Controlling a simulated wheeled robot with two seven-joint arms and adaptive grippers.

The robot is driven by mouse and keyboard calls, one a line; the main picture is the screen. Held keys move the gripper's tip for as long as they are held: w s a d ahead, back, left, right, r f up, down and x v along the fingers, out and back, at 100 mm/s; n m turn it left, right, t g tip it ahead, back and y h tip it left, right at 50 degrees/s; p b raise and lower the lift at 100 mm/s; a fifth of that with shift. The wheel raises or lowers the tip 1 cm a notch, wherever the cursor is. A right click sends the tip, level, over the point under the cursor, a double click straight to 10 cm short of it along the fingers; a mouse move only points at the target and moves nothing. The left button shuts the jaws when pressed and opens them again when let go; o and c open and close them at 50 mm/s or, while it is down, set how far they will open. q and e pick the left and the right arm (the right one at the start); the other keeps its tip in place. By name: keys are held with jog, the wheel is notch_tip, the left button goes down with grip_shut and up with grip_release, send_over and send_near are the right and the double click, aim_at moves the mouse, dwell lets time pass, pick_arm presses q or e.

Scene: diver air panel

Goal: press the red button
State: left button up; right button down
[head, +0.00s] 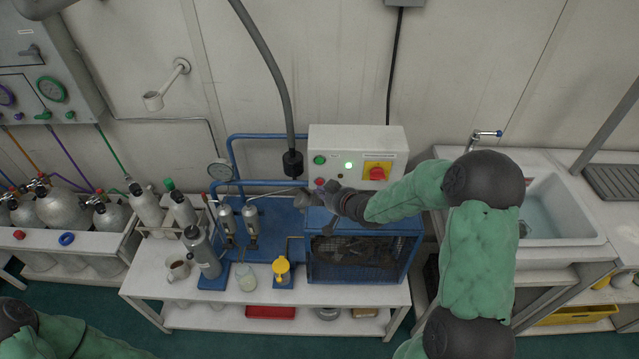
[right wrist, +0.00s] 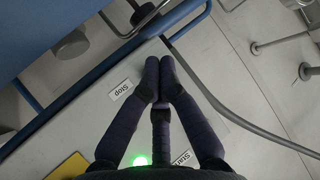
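The white control box (head: 350,140) stands against the wall at the back of the bench. A small red button (head: 319,182) shows low on the left of its front, just above my right gripper (head: 308,199). In the right wrist view my right gripper (right wrist: 158,66) is shut and empty, with its fingertips together over the box face near the "Stop" label (right wrist: 122,90). The red button is not visible there; I cannot tell whether the fingertips touch it. My left gripper is out of view; only part of my left arm shows at lower left.
The box also carries a green button (head: 319,160), a lit green lamp (head: 348,165) and a red knob on a yellow plate (head: 377,173). A blue caged machine (head: 362,262) stands below.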

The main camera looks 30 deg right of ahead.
jog(key=shift+w+d, duration=0.25)
jog(key=shift+w, duration=0.05)
jog(key=shift+w+d, duration=0.2)
jog(key=shift+w, duration=0.15)
dwell(0.8)
jog(key=shift+s, duration=0.1)
jog(key=shift+s+a, duration=0.45)
jog(key=shift+s, duration=0.15)
dwell(0.3)
jog(key=shift+s+a+b, duration=0.1)
jog(key=shift+s+a, duration=0.35)
jog(key=shift+s, duration=0.25)
jog(key=shift+s+a+b, duration=0.15)
jog(key=shift+s+a, duration=0.25)
jog(key=shift+s, duration=0.35)
jog(key=shift+s+a+b, duration=0.1)
jog(key=shift+s+a, duration=0.35)
jog(key=shift+s, duration=0.25)
